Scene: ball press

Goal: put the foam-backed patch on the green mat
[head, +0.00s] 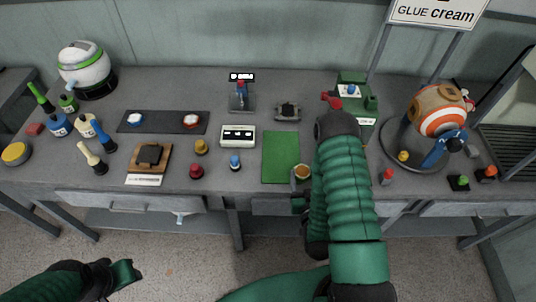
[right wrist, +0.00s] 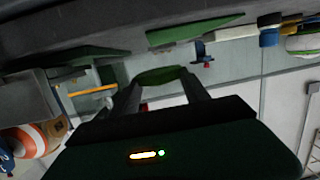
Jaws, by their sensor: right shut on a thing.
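The green mat (head: 281,157) lies flat on the grey bench, in the middle. My right gripper (head: 301,178) is at the mat's lower right edge, partly hidden by my own arm. In the right wrist view the patch (right wrist: 160,75) shows green between the two fingertips. The mat (right wrist: 195,33) appears beyond it, apart from the patch. I cannot tell the patch's exact height over the bench. My left gripper (head: 123,274) is at the lower left, away from the bench; its jaws are unclear.
A white display box (head: 238,136) and a blue-topped peg (head: 235,162) stand left of the mat. A grey device (head: 287,111) is behind it. A green box (head: 356,105) and an orange-white globe (head: 440,110) stand to the right. The mat's surface looks clear.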

